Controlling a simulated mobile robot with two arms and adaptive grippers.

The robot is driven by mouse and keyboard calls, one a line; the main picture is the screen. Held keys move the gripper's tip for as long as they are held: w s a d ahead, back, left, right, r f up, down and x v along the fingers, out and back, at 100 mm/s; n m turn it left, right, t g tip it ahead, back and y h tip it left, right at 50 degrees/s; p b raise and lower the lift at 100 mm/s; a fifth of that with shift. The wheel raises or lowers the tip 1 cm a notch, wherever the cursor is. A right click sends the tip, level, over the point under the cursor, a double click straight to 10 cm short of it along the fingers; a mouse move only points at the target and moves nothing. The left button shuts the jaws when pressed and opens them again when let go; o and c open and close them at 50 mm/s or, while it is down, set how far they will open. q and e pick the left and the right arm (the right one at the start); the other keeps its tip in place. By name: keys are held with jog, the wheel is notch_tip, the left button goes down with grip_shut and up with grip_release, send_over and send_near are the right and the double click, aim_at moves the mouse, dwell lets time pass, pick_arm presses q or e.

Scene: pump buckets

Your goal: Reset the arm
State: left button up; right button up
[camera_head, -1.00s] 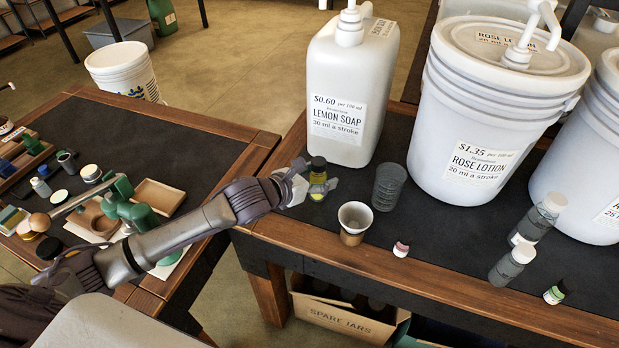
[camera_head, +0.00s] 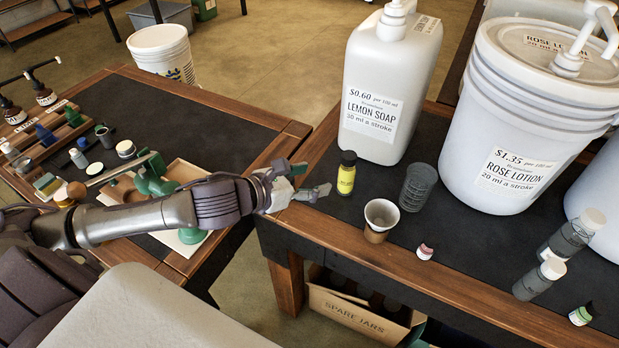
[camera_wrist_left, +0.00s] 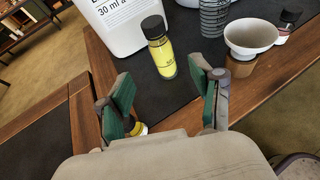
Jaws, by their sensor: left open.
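My left gripper (camera_head: 303,181) is open and empty at the left edge of the right-hand table. In the left wrist view its two green-padded fingers (camera_wrist_left: 163,98) stand apart with nothing held between them. A small yellow bottle with a black cap (camera_head: 346,176) stands upright on the black mat, just beyond and right of the fingertips; it also shows in the left wrist view (camera_wrist_left: 161,50). The bottle and the fingers are apart. My right gripper is not in view.
A rose lotion bucket (camera_head: 528,110) is at right. A gap separates the tables.

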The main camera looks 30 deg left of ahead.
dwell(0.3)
